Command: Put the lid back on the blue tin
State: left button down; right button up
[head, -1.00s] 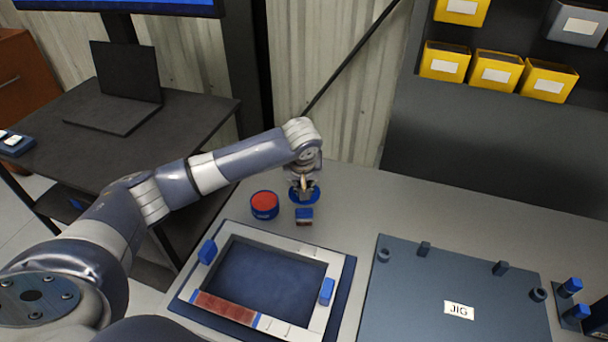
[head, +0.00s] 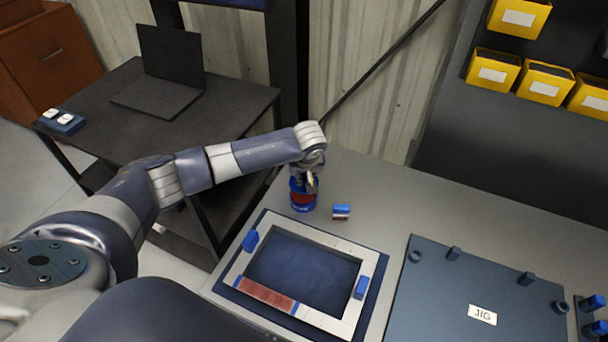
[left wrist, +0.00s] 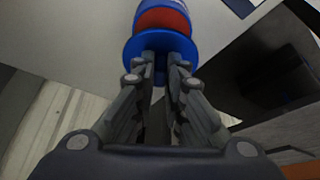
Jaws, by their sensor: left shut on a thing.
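My left gripper (head: 311,182) is shut on the blue lid (head: 296,185), a round disc, near the back left of the bench. The blue tin (head: 303,208) stands upright on the bench just below it, with its red inside or contents showing between tin and lid. In the left wrist view the fingers (left wrist: 160,65) grip the middle of the lid (left wrist: 135,48). The tin (left wrist: 157,4) lies beyond it, partly covered, with a red area showing. The lid appears above the tin; I cannot tell whether they touch. My right gripper is out of view.
A small blue, white and red block (head: 341,211) lies right of the tin. A pale frame with blue clamps (head: 250,241) is in front. The JIG plate (head: 440,300) is at right. A dark table with a laptop (head: 165,85) stands at left. The bench behind the block is clear.

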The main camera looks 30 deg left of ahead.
aim_at(304, 185)
pick_arm(q)
notch_tip(304, 185, down, 3)
jog(key=b, duration=0.2)
jog(key=shift+a+b, duration=0.15)
jog(key=shift+b, duration=0.15)
jog(key=shift+f+b, duration=0.3)
jog(key=shift+f, duration=0.65)
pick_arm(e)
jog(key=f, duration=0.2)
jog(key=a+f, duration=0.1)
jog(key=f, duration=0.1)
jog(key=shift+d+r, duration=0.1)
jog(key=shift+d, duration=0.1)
pick_arm(q)
jog(key=shift+p, duration=0.3)
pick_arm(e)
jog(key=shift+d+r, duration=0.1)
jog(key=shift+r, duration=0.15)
pick_arm(q)
jog(key=shift+p, duration=0.5)
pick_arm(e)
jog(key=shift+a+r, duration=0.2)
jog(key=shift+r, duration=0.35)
pick_arm(q)
jog(key=shift+f+p, duration=0.1)
jog(key=shift+p, duration=0.2)
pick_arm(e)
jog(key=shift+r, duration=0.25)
